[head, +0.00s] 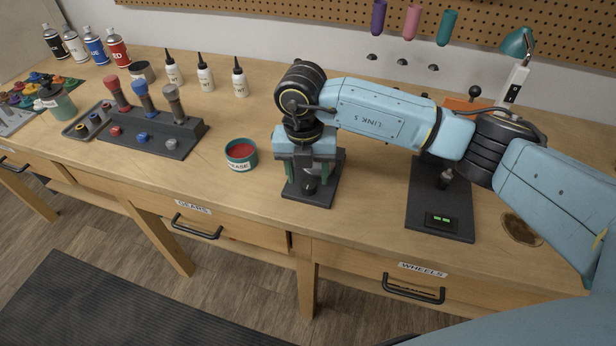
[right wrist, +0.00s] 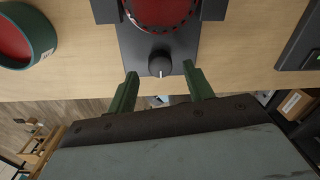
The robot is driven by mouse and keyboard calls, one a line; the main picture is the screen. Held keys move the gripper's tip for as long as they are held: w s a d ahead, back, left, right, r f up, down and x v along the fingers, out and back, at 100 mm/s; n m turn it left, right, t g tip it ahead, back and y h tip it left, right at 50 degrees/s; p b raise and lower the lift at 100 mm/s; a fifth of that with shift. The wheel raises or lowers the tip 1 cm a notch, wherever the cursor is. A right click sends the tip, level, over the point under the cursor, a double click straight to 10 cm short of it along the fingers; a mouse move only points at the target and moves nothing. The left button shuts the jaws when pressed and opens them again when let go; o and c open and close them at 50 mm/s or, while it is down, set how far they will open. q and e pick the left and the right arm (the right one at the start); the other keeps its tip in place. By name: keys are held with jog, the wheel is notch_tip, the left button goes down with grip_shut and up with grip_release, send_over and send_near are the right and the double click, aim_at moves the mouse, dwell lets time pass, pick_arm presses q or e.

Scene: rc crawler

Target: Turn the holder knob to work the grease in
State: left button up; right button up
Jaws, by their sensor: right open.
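The holder (head: 306,199) is a dark base on the bench, largely hidden under my right gripper in the head view. In the right wrist view the holder (right wrist: 186,48) carries a round red part (right wrist: 160,10) with a toothed dark rim, cut off by the top edge. The holder knob (right wrist: 160,64) is black and round with a white pointer mark, at the base's near end. My right gripper (right wrist: 160,69) is open, its green fingers apart, one tip on each side of the knob. Contact cannot be told. My left gripper is not in view.
A teal grease tub (head: 241,155) with red contents stands left of the holder. A tool rack (head: 160,135) and white bottles (head: 205,75) are farther left. A dark pad with a green display (head: 441,219) lies to the right. Bench between tub and rack is clear.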

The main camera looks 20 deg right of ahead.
aim_at(305, 184)
notch_tip(305, 184, up, 11)
jog(key=shift+a, duration=0.25)
dwell(0.4)
